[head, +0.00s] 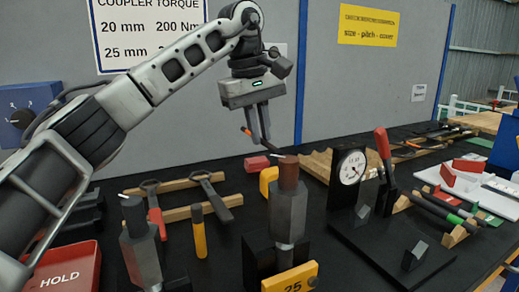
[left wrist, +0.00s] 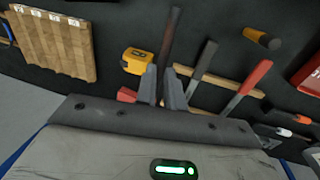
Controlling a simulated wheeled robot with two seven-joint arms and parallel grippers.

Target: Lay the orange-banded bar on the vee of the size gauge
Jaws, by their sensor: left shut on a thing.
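My left gripper (head: 262,138) hangs above the back of the black bench, left of the dial gauge, with its fingers pointing down. It is shut on a thin dark bar. In the head view an orange end (head: 246,131) of the bar shows beside the fingers. In the left wrist view the bar (left wrist: 171,38) runs away from between the fingertips (left wrist: 163,88). The size gauge, a white dial (head: 351,167) on a black stand, is right of the gripper. A small black block (head: 414,256) stands on the plate in front; its vee is unclear. My right gripper is out of view.
Hexagonal posts (head: 288,205) stand in the foreground, one with a yellow 25 tag (head: 290,279). A red lever (head: 383,143) rises beside the dial. Banded bars (head: 440,212) lie in a wooden rack at right. A red HOLD tray (head: 62,268) sits at left.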

